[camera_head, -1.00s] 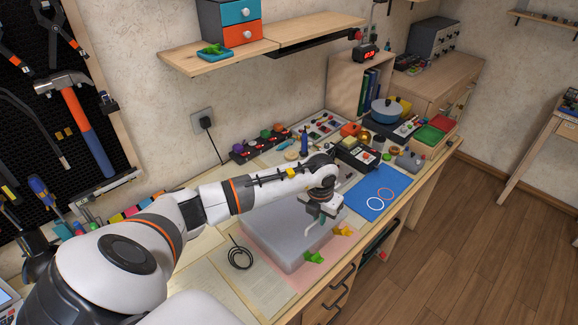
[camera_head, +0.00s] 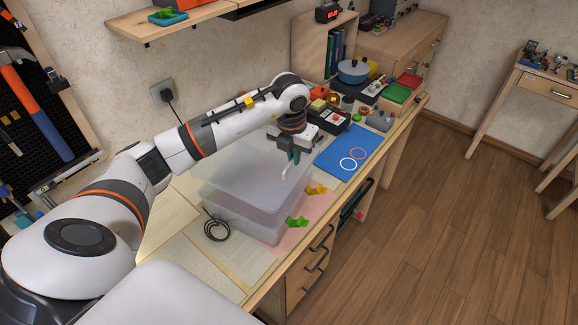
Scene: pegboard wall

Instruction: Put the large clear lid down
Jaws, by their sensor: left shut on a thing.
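The large clear lid (camera_head: 245,172) is a wide, see-through grey sheet, above the clear box (camera_head: 245,222) on the desk. It looks raised off the box, with a band between them. My left gripper (camera_head: 290,166) is at the lid's right side, shut on the lid's edge, fingers pointing down. The exact grip is small and partly hidden by the gripper. The box's inside is blurred by its cloudy walls. My right gripper is not in view.
A green star-shaped piece (camera_head: 297,222) and an orange one (camera_head: 316,188) lie right of the box. A black cable coil (camera_head: 217,229) lies at its front left. A blue mat (camera_head: 348,150) with two rings lies beyond. Open papers (camera_head: 190,265) cover the near desk.

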